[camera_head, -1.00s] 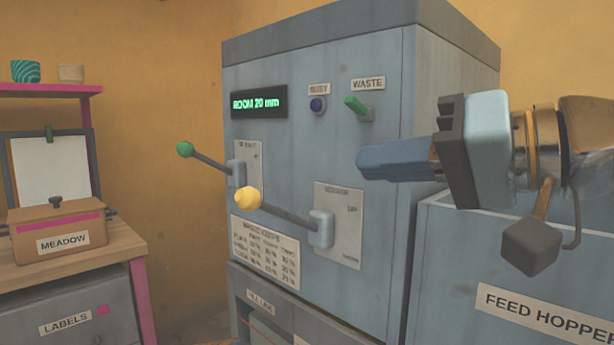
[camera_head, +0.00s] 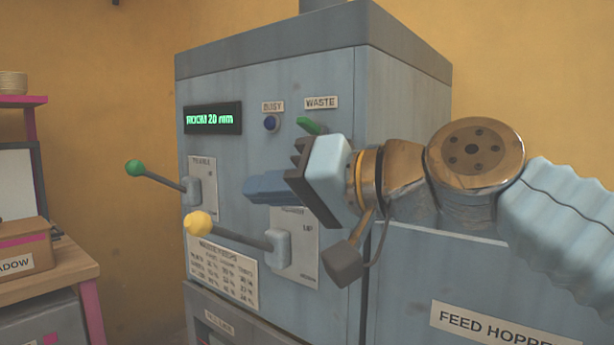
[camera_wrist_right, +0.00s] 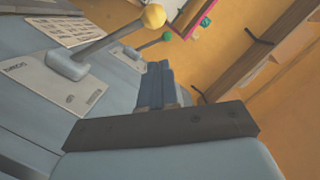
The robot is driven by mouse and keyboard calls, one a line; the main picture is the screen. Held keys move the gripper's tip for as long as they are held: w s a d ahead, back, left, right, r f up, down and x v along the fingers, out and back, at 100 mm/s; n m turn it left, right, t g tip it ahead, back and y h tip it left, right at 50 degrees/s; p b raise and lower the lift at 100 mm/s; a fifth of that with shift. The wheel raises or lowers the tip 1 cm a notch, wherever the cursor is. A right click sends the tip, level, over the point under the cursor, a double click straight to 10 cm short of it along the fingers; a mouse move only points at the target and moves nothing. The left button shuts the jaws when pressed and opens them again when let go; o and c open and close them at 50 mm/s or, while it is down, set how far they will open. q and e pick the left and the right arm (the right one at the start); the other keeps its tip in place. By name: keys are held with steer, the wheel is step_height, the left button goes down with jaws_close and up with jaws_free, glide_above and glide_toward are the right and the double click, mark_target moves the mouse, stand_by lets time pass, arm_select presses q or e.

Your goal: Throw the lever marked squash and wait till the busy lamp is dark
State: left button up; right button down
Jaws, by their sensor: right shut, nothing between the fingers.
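The yellow-knobbed lever (camera_head: 240,236) sticks out to the left from its hub on the press front, its knob slightly above the hub. Its plate (camera_head: 303,262) is partly covered by my right gripper and its label is too blurred to read surely. The green-knobbed lever (camera_head: 158,177) is above and left of it, its label also blurred. The busy lamp (camera_head: 271,123) is dark blue and looks unlit. My right gripper (camera_head: 250,190) is shut and empty, apart from and above the yellow lever. In the right wrist view its fingers (camera_wrist_right: 160,72) are together, beside the yellow lever (camera_wrist_right: 108,45).
A green waste switch (camera_head: 309,125) is above my right gripper. The display (camera_head: 212,118) glows green. The feed hopper (camera_head: 480,270) is at the lower right. A wooden table (camera_head: 50,270) with a box (camera_head: 24,255) stands at the left.

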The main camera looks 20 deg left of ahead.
mark_target(205, 234)
steer(key=shift+s+a+f, duration=0.15)
steer(key=shift+a+f, duration=0.3)
steer(key=shift+a, duration=0.25)
steer(key=shift+s+a+f, duration=0.2)
steer(key=shift+a+f, duration=0.25)
steer(key=shift+a, duration=0.3)
steer(key=shift+s+a+f, duration=0.15)
steer(key=shift+a+f, duration=0.3)
steer(key=shift+a, duration=0.25)
steer(key=shift+f, duration=0.1)
steer(key=shift+s+a+f+n+b, duration=0.15)
steer(key=shift+s+f+n+b, duration=0.25)
steer(key=shift+f+b, duration=0.15)
steer(key=shift+s+a+f+n+b, duration=0.1)
steer(key=shift+s+f+n+b, duration=0.15)
steer(key=shift+f+n+b, duration=0.2)
arm_select(q)
step_height(205, 234, down, 10)
steer(key=a+b, duration=0.2)
steer(key=b, duration=0.6)
steer(key=shift+w+a+y, duration=0.15)
steer(key=shift+w+y, duration=0.15)
arm_select(e)
step_height(205, 234, down, 12)
steer(key=s+n+t+h, duration=0.1)
steer(key=n+t, duration=0.1)
steer(key=n, duration=0.5)
steer(key=shift+s+a+r+t+h, duration=0.2)
steer(key=shift+a+r+t+h, duration=0.05)
steer(key=shift+t+h, duration=0.05)
